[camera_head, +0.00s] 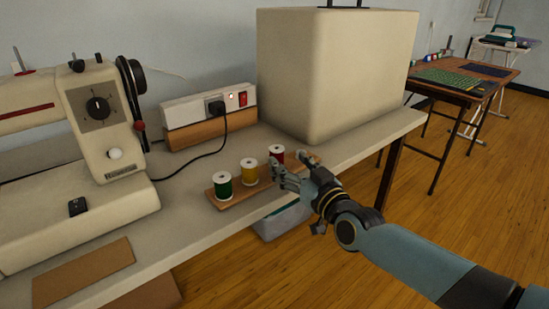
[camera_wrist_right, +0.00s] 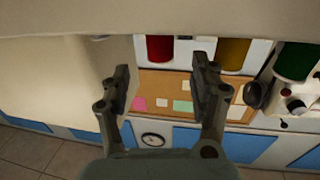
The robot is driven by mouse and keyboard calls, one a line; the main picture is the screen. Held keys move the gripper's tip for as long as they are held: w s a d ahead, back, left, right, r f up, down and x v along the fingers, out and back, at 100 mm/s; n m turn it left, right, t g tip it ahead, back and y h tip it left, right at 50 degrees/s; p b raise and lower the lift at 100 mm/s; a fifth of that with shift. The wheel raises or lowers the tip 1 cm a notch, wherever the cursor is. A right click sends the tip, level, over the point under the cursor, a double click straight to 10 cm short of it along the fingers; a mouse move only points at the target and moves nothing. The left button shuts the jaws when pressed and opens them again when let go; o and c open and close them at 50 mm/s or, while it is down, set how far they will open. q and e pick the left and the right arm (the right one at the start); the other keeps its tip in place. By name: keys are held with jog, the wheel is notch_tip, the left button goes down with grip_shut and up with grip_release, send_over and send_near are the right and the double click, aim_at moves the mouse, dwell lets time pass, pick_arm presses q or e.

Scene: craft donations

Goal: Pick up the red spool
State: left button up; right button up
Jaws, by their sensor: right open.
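The red spool (camera_head: 277,151) stands upright at the far right end of a row of three on a wooden strip (camera_head: 225,203). My right gripper (camera_head: 287,168) is in front of it and overlaps its lower part in the head view. In the right wrist view, the red spool (camera_wrist_right: 160,48) shows at the top, beyond and roughly between the two spread fingers of the right gripper (camera_wrist_right: 163,78). The jaws are open and empty. Whether a finger touches the spool cannot be told. My left gripper is not in view.
A yellow spool (camera_head: 249,171) and a green spool (camera_head: 223,186) stand beside the red one. A large cream box-like cover (camera_head: 335,75) stands behind on the table (camera_head: 195,220). A power strip (camera_head: 208,108) and a sewing machine (camera_head: 105,120) are to the left. A bin (camera_head: 282,221) sits below.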

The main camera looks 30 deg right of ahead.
aim_at(280, 155)
jog(key=shift+w+f, duration=0.1)
jog(key=shift+w, duration=0.8)
jog(key=w, duration=0.1)
jog(key=w+b, duration=0.1)
jog(key=w, duration=0.1)
jog(key=w+b, duration=0.1)
jog(key=w, duration=0.1)
jog(key=shift+d, duration=0.25)
jog(key=c, duration=1.1)
